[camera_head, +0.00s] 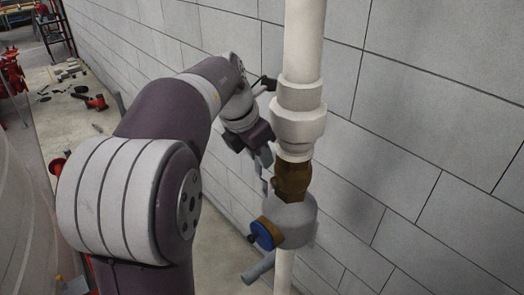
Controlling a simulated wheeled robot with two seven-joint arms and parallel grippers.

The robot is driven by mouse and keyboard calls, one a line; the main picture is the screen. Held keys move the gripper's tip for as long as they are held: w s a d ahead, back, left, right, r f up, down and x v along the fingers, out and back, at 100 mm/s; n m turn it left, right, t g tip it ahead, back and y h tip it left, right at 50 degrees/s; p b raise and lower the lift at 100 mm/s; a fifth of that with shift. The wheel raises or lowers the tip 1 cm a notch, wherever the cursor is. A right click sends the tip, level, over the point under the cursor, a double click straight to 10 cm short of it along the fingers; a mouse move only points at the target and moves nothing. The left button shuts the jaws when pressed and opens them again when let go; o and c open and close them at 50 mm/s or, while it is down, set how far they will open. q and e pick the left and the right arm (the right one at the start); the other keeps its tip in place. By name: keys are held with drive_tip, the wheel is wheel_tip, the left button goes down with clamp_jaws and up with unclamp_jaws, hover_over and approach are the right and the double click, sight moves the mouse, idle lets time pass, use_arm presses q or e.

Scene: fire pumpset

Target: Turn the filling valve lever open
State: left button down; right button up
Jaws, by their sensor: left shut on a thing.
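The filling valve sits on a white vertical pipe (303,45). My right gripper is out of view.
A grey block wall (430,130) stands close behind the pipe. A grey stub (259,267) sticks out low on the left of the pipe. Red parts (95,102) and small items lie on the floor at far left, and a dark rack (55,30) stands beyond.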

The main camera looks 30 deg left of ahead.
use_arm(q)
drive_tip(key=shift+w+a+r, duration=0.1)
drive_tip(key=shift+r, duration=0.4)
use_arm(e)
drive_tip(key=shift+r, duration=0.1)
use_arm(q)
drive_tip(key=c, duration=1)
unclamp_jaws()
drive_tip(key=shift+s+d, duration=0.2)
drive_tip(key=shift+s, duration=0.25)
drive_tip(key=shift+a+r, duration=0.1)
drive_tip(key=shift+r, duration=0.1)
drive_tip(key=v, duration=1.2)
drive_tip(key=shift+s+r, duration=0.15)
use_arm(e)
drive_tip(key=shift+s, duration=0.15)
use_arm(q)
drive_tip(key=shift+s, duration=0.15)
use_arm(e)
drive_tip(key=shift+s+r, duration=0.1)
